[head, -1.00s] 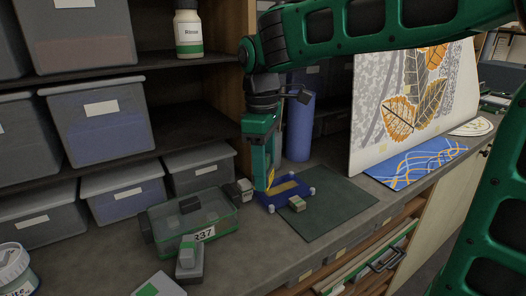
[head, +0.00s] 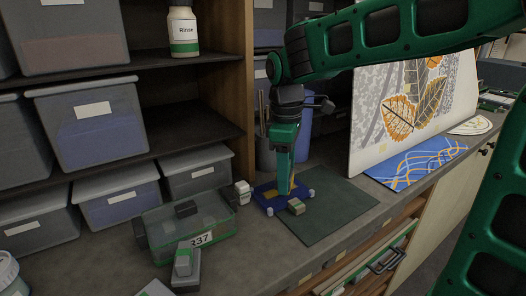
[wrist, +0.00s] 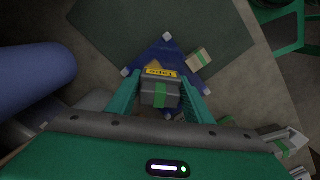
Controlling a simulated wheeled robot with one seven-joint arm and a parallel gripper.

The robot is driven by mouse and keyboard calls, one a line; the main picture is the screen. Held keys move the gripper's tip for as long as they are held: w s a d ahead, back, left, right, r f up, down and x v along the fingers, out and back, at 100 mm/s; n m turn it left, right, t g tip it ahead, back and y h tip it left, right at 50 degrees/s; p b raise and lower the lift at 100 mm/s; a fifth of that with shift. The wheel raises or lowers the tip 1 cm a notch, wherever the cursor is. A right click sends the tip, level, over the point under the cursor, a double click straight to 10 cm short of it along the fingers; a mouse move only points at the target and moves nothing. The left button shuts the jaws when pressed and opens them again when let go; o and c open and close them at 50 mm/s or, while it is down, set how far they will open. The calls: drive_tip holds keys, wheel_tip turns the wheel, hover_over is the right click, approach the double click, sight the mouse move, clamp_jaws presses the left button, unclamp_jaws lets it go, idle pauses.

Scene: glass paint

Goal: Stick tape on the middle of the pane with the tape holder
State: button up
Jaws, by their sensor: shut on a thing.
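My gripper (wrist: 160,98) is shut on the tape holder (wrist: 160,92), a grey block with a green stripe and a yellow "Tape" label. The blue pane (wrist: 163,50) is below and beyond it, with white pieces at its corners. The head view shows the pane (head: 261,188) on the dark green mat, with a yellow-orange patch on it. In that view my gripper (head: 284,190) points down over the pane and hides part of it. I cannot tell whether the holder touches the pane.
A beige block with green (head: 296,206) stands at the pane's near edge. A clear green-rimmed box (head: 200,225) and a grey block (head: 185,265) are at left. A blue cylinder (wrist: 35,75) is close by. The mat's right part (head: 340,205) is clear.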

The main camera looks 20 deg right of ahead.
drive_tip(key=shift+w+d, duration=0.2)
drive_tip(key=shift+d, duration=0.65)
drive_tip(key=shift+w+d, duration=0.2)
drive_tip(key=shift+d, duration=0.85)
drive_tip(key=shift+a, duration=0.45)
drive_tip(key=shift+s+a+f, duration=0.1)
drive_tip(key=shift+s+a, duration=0.3)
drive_tip(key=shift+a, duration=1.05)
drive_tip(key=shift+s+a, duration=0.4)
drive_tip(key=shift+a, duration=1.1)
drive_tip(key=shift+s+a+f, duration=0.1)
drive_tip(key=shift+s+a, duration=0.3)
drive_tip(key=shift+a, duration=1.05)
drive_tip(key=shift+a+r, duration=0.2)
drive_tip(key=shift+a, duration=0.05)
wheel_tip(320, 180, up, 8)
drive_tip(key=shift+d+f, duration=0.1)
